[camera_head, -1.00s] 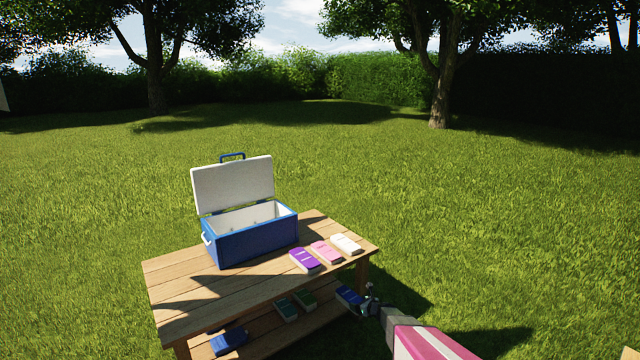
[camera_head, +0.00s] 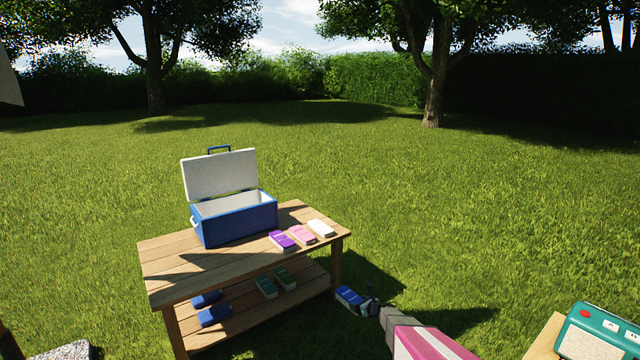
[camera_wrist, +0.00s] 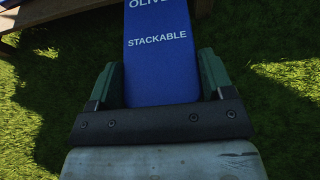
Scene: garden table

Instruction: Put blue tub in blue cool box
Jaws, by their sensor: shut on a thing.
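The blue tub (camera_head: 349,296) is in my gripper (camera_head: 368,304), off to the right of the wooden table's front leg and below the tabletop's height. In the wrist view the tub (camera_wrist: 160,55) lies between the two green fingers (camera_wrist: 160,88), with white lettering reading "STACKABLE" on it. My gripper is shut on the tub. The blue cool box (camera_head: 240,223) stands on the tabletop with its white lid (camera_head: 219,175) raised. Its white inside partly shows; the bottom is hidden. The gripper is apart from the box, to its lower right.
Purple (camera_head: 282,241), pink (camera_head: 302,235) and white (camera_head: 321,228) tubs lie on the table (camera_head: 165,262) right of the box. The lower shelf (camera_head: 245,312) holds two green tubs (camera_head: 266,287) and two blue ones (camera_head: 214,315). A teal device (camera_head: 600,332) stands at the lower right.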

